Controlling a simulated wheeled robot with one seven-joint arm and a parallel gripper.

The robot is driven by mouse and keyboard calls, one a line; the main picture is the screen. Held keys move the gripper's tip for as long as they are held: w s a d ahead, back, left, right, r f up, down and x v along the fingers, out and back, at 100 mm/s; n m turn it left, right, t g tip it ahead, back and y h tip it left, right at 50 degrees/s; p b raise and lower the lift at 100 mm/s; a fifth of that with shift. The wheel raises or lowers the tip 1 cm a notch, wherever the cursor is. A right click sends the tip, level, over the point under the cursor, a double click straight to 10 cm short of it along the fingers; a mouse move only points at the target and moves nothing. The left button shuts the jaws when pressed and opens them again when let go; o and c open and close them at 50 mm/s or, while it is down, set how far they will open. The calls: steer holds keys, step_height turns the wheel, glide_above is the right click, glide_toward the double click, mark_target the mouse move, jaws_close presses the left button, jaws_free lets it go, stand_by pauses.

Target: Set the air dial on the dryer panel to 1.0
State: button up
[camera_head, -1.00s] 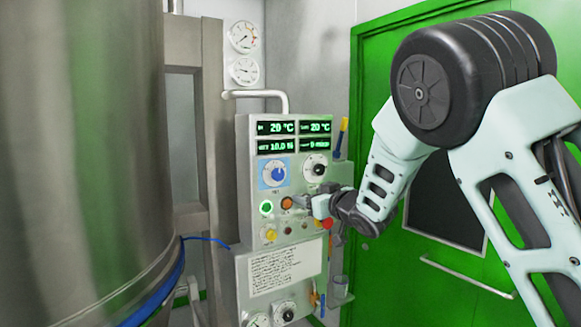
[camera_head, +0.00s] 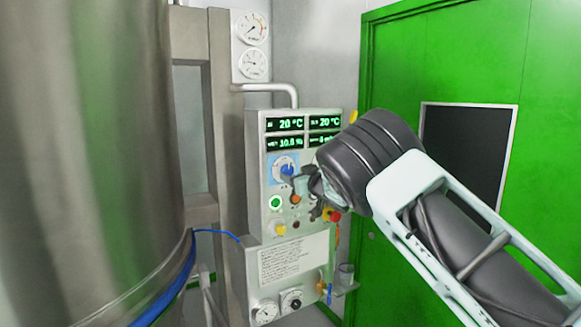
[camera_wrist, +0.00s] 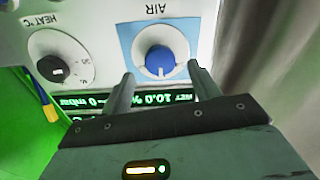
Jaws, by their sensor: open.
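The air dial is a blue knob on a white scale with a blue surround, on the dryer panel (camera_head: 258,215). In the wrist view the picture is upside down and the blue knob (camera_wrist: 158,59) lies between my finger ends, under the AIR label. A white mark on the knob points toward the displays; the scale numbers are too small to read.
The black heat knob (camera_wrist: 52,68) sits beside the air dial. Below the dials are a lit green button (camera_head: 275,203), an orange button (camera_head: 295,198), a yellow knob (camera_head: 280,230) and a red button (camera_head: 335,216). A steel vessel (camera_head: 90,160) stands left; a green door (camera_head: 440,75) is right.

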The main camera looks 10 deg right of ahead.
mark_target(288, 171)
steer(key=shift+p+x, duration=0.55)
steer(key=shift+x, duration=1.25)
steer(key=c, duration=1)
steer(key=shift+o, duration=0.2)
